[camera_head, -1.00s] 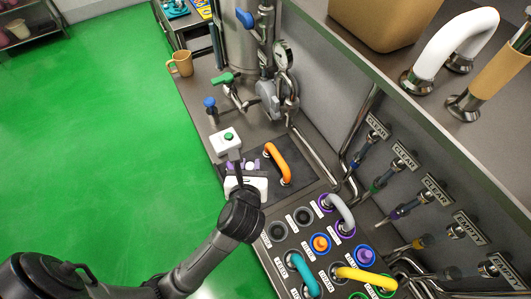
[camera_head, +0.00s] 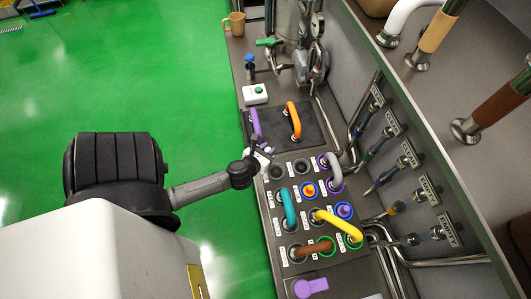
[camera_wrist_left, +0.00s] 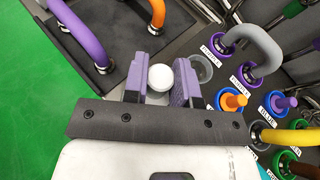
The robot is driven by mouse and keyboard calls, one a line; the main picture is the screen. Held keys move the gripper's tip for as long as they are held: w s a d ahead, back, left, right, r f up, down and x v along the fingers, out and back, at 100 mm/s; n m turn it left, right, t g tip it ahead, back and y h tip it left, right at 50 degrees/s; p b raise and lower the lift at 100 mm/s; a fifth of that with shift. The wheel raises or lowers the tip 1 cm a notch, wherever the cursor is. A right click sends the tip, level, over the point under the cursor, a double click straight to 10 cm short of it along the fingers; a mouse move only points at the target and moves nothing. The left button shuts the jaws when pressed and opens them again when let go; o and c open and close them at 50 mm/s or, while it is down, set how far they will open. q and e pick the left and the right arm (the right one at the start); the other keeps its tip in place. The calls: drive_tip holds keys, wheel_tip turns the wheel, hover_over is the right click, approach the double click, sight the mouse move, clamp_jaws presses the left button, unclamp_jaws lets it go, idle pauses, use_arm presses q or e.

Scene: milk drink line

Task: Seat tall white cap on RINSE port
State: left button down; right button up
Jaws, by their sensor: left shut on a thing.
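My left gripper (camera_head: 264,154) is at the upper left edge of the port panel (camera_head: 262,200). In the left wrist view its purple fingers (camera_wrist_left: 160,82) are shut on a white cap (camera_wrist_left: 160,76), whose round top faces the camera. The fingers hide the cap's sides and lower end, so I cannot tell whether it touches the panel. A dark, open port (camera_wrist_left: 201,68) lies just beside the right finger in that view. Two dark ports show below the gripper in the head view, a left one (camera_head: 276,172) and a right one (camera_head: 301,166). I cannot read which is RINSE.
A purple bent pipe (camera_head: 256,123) and an orange one (camera_head: 294,120) stand on a dark mat behind the gripper. Grey (camera_head: 335,168), teal (camera_head: 288,207), yellow (camera_head: 338,224) and brown (camera_head: 314,247) bent pipes crowd the panel. Green floor is open to the left.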

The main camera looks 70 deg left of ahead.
use_arm(q)
drive_tip(key=shift+m+t+h, duration=0.3)
drive_tip(key=shift+m+h, duration=0.2)
drive_tip(key=w+d+f+b, duration=0.1)
drive_tip(key=f+b, duration=0.2)
drive_tip(key=b, duration=0.1)
drive_tip(key=w+d+f+b, duration=0.1)
drive_tip(key=f+b, duration=0.2)
drive_tip(key=b, duration=0.1)
drive_tip(key=w+d+f+b, duration=0.1)
drive_tip(key=f+b, duration=0.2)
drive_tip(key=b, duration=0.1)
drive_tip(key=shift+f, duration=0.25)
use_arm(e)
wheel_tip(320, 180, down, 12)
drive_tip(key=shift+a+f, duration=0.1)
drive_tip(key=shift+a, duration=0.05)
use_arm(q)
drive_tip(key=shift+f+b, duration=0.65)
drive_tip(key=shift+f, duration=0.45)
use_arm(e)
drive_tip(key=shift+f, duration=0.6)
use_arm(q)
drive_tip(key=c, duration=0.8)
unclamp_jaws()
drive_tip(key=shift+c, duration=0.2)
drive_tip(key=shift+s, duration=0.1)
